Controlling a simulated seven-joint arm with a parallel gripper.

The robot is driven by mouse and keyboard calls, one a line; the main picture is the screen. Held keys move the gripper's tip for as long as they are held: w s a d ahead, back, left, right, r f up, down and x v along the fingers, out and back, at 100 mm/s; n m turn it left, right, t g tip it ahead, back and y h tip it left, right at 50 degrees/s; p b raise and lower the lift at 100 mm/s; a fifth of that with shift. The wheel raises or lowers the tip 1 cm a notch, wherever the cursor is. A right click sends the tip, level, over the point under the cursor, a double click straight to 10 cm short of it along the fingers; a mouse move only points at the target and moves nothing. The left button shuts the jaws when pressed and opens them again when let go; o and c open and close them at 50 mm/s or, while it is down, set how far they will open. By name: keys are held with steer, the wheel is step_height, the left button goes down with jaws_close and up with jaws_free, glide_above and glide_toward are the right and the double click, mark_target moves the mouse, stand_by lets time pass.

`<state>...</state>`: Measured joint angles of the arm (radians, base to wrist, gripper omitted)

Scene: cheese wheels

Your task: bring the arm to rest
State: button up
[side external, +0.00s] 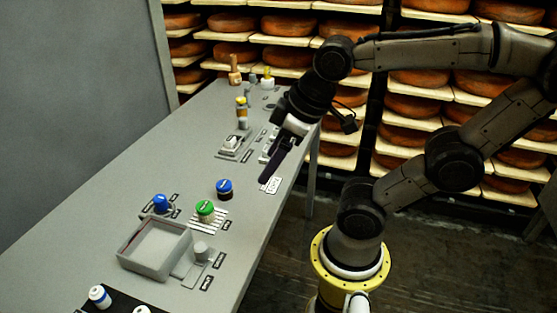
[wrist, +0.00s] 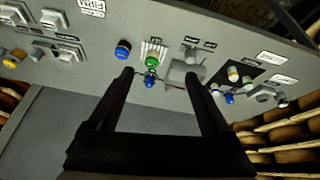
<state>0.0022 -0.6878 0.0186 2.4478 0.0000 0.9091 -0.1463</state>
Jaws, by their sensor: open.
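My gripper (side external: 270,172) is above the right edge of the grey table (side external: 90,225), pointing down. In the wrist view my gripper (wrist: 160,75) shows two dark fingers spread wide, with nothing held between them. The arm is bent, and the fingers are apart from the objects below. A blue-lidded jar (side external: 224,188) stands nearest the fingertips in the side view, with a green-lidded jar (side external: 205,211) on a slatted rack beside it. Whether the fingertips are just above the table or higher is hard to tell.
A grey tray (side external: 127,260) and another blue-topped item (side external: 161,204) stand toward the front. Small fixtures (side external: 232,146) and bottles (side external: 242,112) stand toward the back. Shelves of cheese wheels (side external: 410,105) line the wall behind. A grey panel (side external: 75,90) borders the left.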

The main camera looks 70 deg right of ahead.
steer(key=shift+s+f+m, duration=0.2)
steer(key=shift+s+m, duration=0.45)
steer(key=shift+m, duration=0.15)
stand_by(0.8)
